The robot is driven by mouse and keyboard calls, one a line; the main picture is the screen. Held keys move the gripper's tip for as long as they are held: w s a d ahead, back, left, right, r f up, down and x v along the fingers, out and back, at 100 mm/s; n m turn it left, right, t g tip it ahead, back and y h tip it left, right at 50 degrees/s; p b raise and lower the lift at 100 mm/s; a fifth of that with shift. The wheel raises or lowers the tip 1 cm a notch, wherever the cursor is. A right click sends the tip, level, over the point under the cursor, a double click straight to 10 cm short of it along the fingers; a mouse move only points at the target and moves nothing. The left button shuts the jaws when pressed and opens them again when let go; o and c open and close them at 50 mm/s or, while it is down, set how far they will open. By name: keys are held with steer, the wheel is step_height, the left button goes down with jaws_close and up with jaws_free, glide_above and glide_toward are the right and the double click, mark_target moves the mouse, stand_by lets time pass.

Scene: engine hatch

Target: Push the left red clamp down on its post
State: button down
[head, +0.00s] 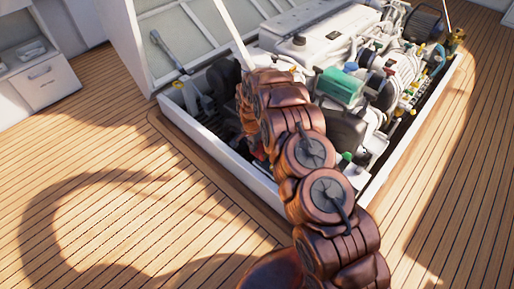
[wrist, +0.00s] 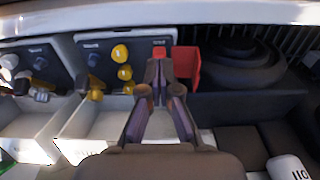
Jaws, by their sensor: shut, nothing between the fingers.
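A red clamp (wrist: 187,68) shows in the wrist view, just above the middle and right of my fingertips. Part of it is hidden behind the fingers, with a small red piece showing above their tips. Its post cannot be made out. My gripper (wrist: 159,72) is shut and empty, with its fingertips together right in front of the clamp's left part. I cannot tell whether they touch it. In the head view my arm hides the gripper and most of that spot in the hatch. Only one red clamp is clear.
Dark panels with yellow knobs (wrist: 120,53) and pale bins stand left of the fingers. A dark round part (wrist: 240,62) is on the right. The hatch's white rim (head: 225,155) surrounds the engine (head: 310,45). The wooden deck (head: 90,180) is clear.

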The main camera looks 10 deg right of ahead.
steer(key=shift+s+a+r, duration=0.25)
steer(key=shift+a+r, duration=0.1)
steer(key=shift+r, duration=0.25)
steer(key=shift+s+a+r, duration=0.2)
steer(key=shift+a+r, duration=0.15)
steer(key=shift+r, duration=0.3)
steer(key=shift+s+a+r, duration=0.25)
steer(key=shift+a+r, duration=0.1)
steer(key=shift+r, duration=0.25)
steer(key=s+d+r+n+p, duration=0.15)
steer(key=s+r+p, duration=0.4)
steer(key=r, duration=0.75)
steer(key=s+d+r+n+g+p, duration=0.15)
steer(key=s+r+p, duration=0.35)
steer(key=r, duration=0.9)
steer(key=s+d+r+n+t+p, duration=0.15)
steer(key=s+r+p, duration=0.4)
steer(key=r, duration=0.75)
steer(key=s+d+r+n+g+p, duration=0.1)
steer(key=s+r+n+p, duration=0.2)
steer(key=s+r+p, duration=0.3)
steer(key=s+d+r+n+g+p, duration=0.1)
steer(key=s+r+p, duration=0.5)
steer(key=s+r, duration=1.1)
steer(key=s+d+n, duration=0.1)
steer(key=s+n, duration=0.1)
steer(key=s, duration=0.6)
steer(key=shift+s+d+y, duration=0.25)
steer(key=shift+y, duration=0.05)
